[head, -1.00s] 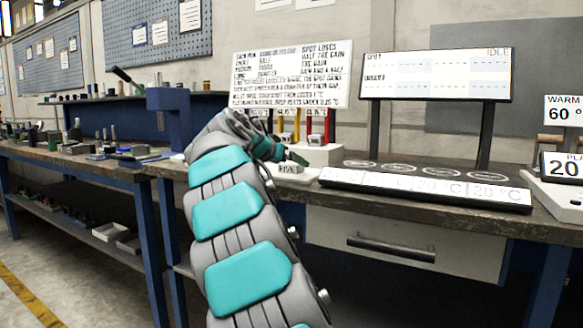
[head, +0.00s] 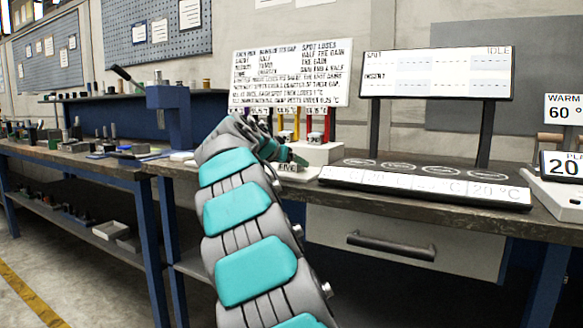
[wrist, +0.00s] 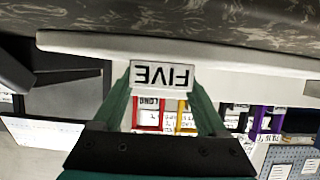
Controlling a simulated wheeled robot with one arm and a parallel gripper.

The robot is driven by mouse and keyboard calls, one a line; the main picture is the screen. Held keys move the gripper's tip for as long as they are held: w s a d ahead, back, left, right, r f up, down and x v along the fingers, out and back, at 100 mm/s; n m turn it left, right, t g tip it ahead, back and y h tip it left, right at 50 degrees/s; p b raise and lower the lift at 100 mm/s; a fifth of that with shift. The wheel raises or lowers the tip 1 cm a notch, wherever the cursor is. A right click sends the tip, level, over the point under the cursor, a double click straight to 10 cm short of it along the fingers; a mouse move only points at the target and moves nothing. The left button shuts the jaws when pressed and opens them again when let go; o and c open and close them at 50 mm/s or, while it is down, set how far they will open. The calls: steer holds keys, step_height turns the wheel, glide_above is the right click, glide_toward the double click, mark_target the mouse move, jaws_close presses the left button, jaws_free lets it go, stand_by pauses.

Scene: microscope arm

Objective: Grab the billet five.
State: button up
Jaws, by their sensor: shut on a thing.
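Billet five shows in the wrist view as a pale block face (wrist: 161,76) marked FIVE, upside down in the picture, between my fingertips. In the head view the small FIVE label (head: 287,167) shows just below my fingers, near the front of the workbench. My gripper (wrist: 162,84) has its green fingers on both sides of the block and is shut on it. In the head view my gripper (head: 290,156) is partly hidden by my own wrist, and so is most of the billet. I cannot tell whether the billet is clear of the surface under it.
A white rack (head: 318,153) with coloured posts stands close behind my gripper. A long display strip (head: 425,188) and round marked spots (head: 400,166) lie to the right. A sign board (head: 290,75) and an IDLE screen (head: 436,75) stand behind. A drawer (head: 395,240) is below.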

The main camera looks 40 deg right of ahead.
jaws_close()
steer(key=shift+r, duration=0.15)
stand_by(0.4)
steer(key=shift+r, duration=1.75)
steer(key=shift+s+a, duration=0.45)
steer(key=shift+s, duration=0.15)
steer(key=s+a+r+b, duration=0.1)
steer(key=s+a+b, duration=0.1)
steer(key=s+a, duration=0.6)
steer(key=s, duration=0.3)
steer(key=shift+s+a+r, duration=0.2)
steer(key=shift+s+a, duration=0.1)
steer(key=shift+s, duration=0.05)
